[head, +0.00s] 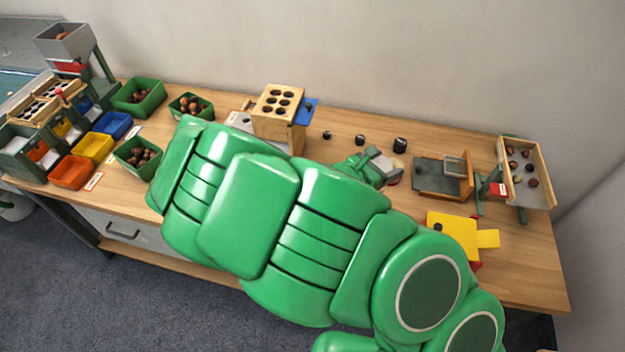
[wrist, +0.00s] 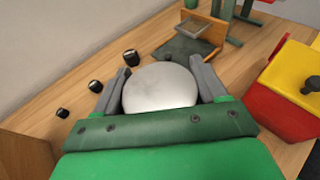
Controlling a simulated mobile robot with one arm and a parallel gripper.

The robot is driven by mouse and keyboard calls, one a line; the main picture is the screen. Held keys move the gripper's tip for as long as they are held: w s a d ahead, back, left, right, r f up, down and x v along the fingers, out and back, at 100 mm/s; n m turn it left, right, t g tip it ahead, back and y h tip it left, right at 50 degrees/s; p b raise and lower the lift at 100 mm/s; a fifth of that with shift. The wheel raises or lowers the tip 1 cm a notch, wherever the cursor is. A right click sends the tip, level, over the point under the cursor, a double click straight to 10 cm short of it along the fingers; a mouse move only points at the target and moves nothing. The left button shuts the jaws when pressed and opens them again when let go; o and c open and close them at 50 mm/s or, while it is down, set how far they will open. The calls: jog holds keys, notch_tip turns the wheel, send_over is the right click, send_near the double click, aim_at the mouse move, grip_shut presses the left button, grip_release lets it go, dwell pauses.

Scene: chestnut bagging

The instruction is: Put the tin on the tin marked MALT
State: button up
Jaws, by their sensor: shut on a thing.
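My gripper (wrist: 164,80) has its two grey fingers on either side of a round, pale silver tin (wrist: 160,90), seen from its flat top in the wrist view. In the head view my gripper (head: 377,163) is over the middle right of the table, and my green arm hides much of what lies below. I cannot read the word MALT on anything in either view, so I cannot tell which thing is that tin.
Three black weights (wrist: 130,57) stand along the back. A scale-like stand (head: 440,180) and a tilted wooden tray (head: 525,175) are right of my gripper. A yellow and red box (head: 453,235) is at the front right. A wooden block with holes (head: 278,105) stands left.

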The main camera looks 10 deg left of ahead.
jog(key=a+r+n+t+y, duration=0.1)
jog(key=a+r+n+y, duration=0.15)
jog(key=a, duration=0.75)
jog(key=a+r+n+t+y, duration=0.1)
jog(key=a+r, duration=0.2)
jog(key=a, duration=0.6)
jog(key=shift+m, duration=0.25)
jog(key=shift+s+f, duration=0.15)
jog(key=shift+f, duration=1.1)
jog(key=shift+s+f, duration=0.2)
jog(key=shift+f, duration=1)
jog(key=shift+s+f, duration=0.15)
jog(key=shift+f, duration=1.1)
jog(key=shift+f, duration=0.1)
jog(key=o, duration=1.4)
jog(key=shift+v, duration=6.05)
jog(key=shift+w+a, duration=0.1)
jog(key=shift+a, duration=0.05)
